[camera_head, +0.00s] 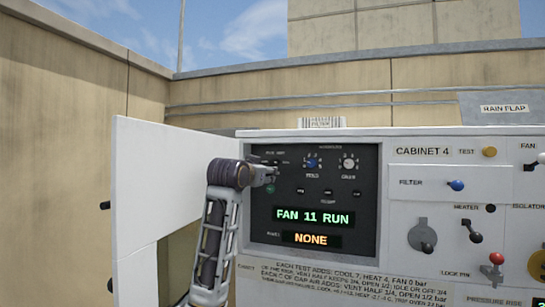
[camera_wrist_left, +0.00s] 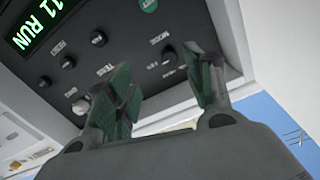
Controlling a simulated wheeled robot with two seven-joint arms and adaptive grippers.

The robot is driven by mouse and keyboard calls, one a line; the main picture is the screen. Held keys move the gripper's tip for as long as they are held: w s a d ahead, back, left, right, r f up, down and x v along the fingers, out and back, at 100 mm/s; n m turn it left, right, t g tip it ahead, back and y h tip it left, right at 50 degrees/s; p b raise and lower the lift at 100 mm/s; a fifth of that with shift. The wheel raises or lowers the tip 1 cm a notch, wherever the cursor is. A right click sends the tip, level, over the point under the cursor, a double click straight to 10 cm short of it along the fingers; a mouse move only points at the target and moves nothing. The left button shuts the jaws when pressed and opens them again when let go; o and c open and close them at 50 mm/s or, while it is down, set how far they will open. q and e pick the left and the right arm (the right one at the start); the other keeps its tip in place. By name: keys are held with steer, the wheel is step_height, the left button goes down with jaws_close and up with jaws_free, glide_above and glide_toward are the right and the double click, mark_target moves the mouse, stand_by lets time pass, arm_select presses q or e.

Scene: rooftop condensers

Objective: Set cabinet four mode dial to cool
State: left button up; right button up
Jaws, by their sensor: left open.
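Cabinet 4's dark control panel (camera_head: 257,237) faces me, with a blue-centred dial (camera_head: 311,162) and a white-capped dial (camera_head: 348,163) along its top. The small labels are too blurred to tell surely which is the mode dial, or its setting. My left gripper (camera_head: 270,175) is at the panel's upper left, left of the blue-centred dial, and covers part of the panel there. In the left wrist view, my left gripper (camera_wrist_left: 165,88) has its green-padded fingers apart. A dark knob (camera_wrist_left: 168,55) shows beyond the gap; contact cannot be told. My right gripper is out of view.
An open white door (camera_head: 150,190) stands left of the panel. Displays read FAN 11 RUN (camera_head: 313,216) and NONE (camera_head: 311,239). To the right are a blue filter knob (camera_head: 456,185), a red-knobbed lever (camera_head: 496,258) and a yellow test button (camera_head: 489,152).

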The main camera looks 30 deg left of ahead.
mark_target(273, 162)
arm_select(q)
steer(key=r, duration=0.1)
steer(key=s+r, duration=0.1)
steer(key=shift+s+a+r, duration=0.1)
steer(key=shift+r, duration=0.3)
steer(key=p+x, duration=0.4)
steer(key=x, duration=0.7)
steer(key=shift+r, duration=0.2)
steer(key=shift+p+x, duration=0.35)
steer(key=shift+x, duration=1.05)
steer(key=shift+c, duration=0.4)
steer(key=c, duration=0.9)
